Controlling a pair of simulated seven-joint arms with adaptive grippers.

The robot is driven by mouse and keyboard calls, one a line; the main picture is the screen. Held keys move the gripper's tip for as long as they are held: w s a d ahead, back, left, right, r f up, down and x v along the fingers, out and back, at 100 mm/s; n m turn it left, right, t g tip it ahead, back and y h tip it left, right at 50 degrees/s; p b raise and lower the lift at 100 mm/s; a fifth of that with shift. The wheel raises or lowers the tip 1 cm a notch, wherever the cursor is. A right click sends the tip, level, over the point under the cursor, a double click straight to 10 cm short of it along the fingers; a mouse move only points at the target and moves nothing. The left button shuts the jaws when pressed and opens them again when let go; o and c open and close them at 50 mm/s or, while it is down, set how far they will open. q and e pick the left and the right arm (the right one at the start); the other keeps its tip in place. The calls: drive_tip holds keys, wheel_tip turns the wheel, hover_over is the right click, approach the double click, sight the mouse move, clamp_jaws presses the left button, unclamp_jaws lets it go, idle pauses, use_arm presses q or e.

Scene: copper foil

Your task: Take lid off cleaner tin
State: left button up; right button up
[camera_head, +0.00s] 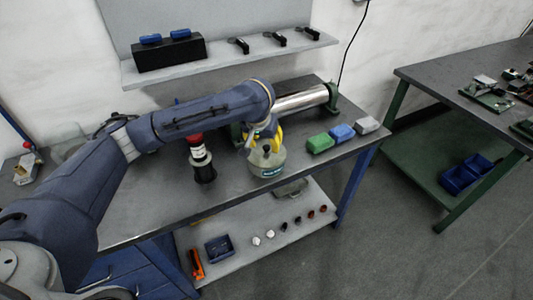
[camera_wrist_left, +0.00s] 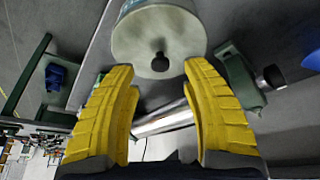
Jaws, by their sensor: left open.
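The cleaner tin (camera_head: 266,162) stands upright on the dark workbench, with a pale round lid bearing a dark knob (camera_head: 266,148). In the left wrist view the lid (camera_wrist_left: 140,38) shows face-on, with its knob (camera_wrist_left: 160,63) near the middle. My left gripper (camera_head: 264,132) is just behind and above the tin in the head view. Its yellow fingers (camera_wrist_left: 160,72) are spread wide in the left wrist view, with the knob between and just beyond the tips. The fingers hold nothing. The lid is on the tin. My right gripper is not in view.
A dark bottle with a red cap (camera_head: 202,160) stands left of the tin. Green, blue and grey blocks (camera_head: 342,132) lie to its right. A metal roller (camera_head: 300,99) lies behind. The bench's front edge (camera_head: 290,172) is close to the tin.

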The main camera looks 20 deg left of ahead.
sight(266, 147)
use_arm(q)
drive_tip(key=shift+x, duration=2)
drive_tip(key=shift+w, duration=0.1)
drive_tip(key=shift+c, duration=0.5)
clamp_jaws()
